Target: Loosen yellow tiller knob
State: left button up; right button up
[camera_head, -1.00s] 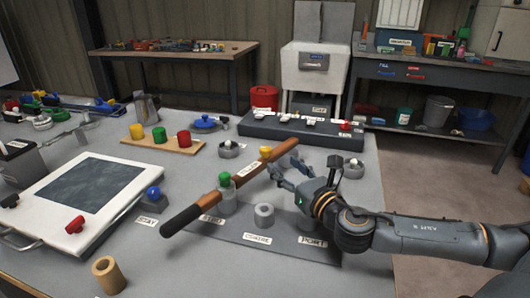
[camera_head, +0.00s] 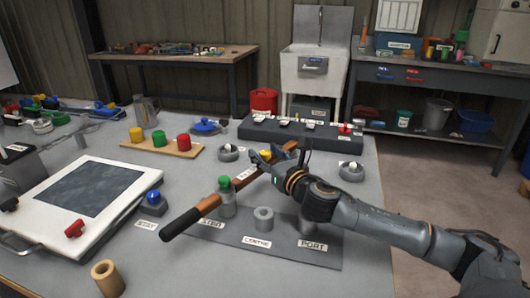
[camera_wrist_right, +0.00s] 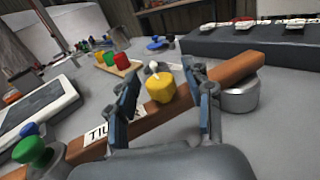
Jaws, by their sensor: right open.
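The brown wooden tiller (camera_head: 210,203) lies diagonally over the table, with a black grip at its near end and a "TILLER" label. Its yellow knob (camera_head: 265,154) sits on top toward the far end, partly hidden by my right gripper in the head view. In the right wrist view the yellow knob (camera_wrist_right: 160,87) is between the two fingers of my right gripper (camera_wrist_right: 168,95). The fingers are open, with a visible gap on each side of the knob. A green knob (camera_head: 224,182) stands nearer the black grip. My left gripper is not in view.
A grey base plate (camera_head: 285,250) with labels and a grey ring (camera_head: 263,219) lies beside the tiller. A blue knob (camera_head: 153,196) and a white hatch panel (camera_head: 40,215) stand left. A dark label block (camera_head: 300,133) stands behind.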

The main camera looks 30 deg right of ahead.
jog(key=shift+w, duration=0.3)
jog(key=shift+c, duration=0.4)
grip_shut()
